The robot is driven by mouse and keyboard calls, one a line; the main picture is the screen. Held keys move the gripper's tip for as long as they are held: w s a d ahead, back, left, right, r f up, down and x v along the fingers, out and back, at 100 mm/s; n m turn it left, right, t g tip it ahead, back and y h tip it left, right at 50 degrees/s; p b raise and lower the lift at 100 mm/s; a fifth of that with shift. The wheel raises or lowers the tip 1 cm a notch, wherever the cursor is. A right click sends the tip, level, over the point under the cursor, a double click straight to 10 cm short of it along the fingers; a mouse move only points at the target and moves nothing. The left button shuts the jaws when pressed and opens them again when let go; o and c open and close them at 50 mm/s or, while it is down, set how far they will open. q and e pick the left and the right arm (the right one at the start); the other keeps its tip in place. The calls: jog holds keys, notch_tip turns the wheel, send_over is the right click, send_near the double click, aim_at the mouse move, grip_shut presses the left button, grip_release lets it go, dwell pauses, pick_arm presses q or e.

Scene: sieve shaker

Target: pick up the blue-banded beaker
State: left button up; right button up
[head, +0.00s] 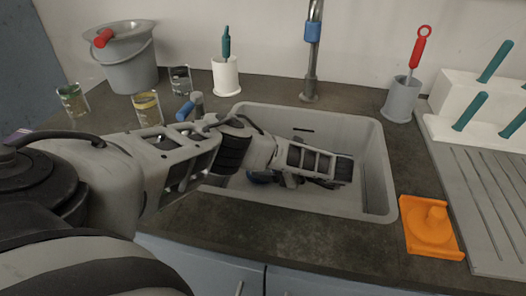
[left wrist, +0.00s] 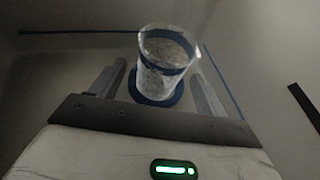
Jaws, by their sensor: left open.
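The blue-banded beaker (left wrist: 165,66) is clear glass with a blue band near its rim. In the left wrist view it stands on or over a round blue patch (left wrist: 178,96), between the two fingers of my left gripper (left wrist: 160,74). The fingers are open, with a gap visible on each side of the glass. In the head view my left arm reaches down into the grey sink (head: 375,165), and my left gripper (head: 280,180) is low inside it. My arm mostly hides the beaker there; only a bit of blue shows. My right gripper is not in view.
The sink walls surround my left gripper, and the tap (head: 313,50) rises behind. Several other beakers, one yellow-banded (head: 147,109), and a grey bucket (head: 131,68) stand at left. A grey cup (head: 401,100), white block (head: 460,118) and orange piece (head: 430,228) are at right.

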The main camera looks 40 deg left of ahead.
pick_arm(q)
jog(key=x, duration=0.3)
jog(key=shift+a+f, duration=0.15)
jog(key=c, duration=1.1)
jog(key=shift+c, duration=0.2)
jog(key=shift+r, duration=0.25)
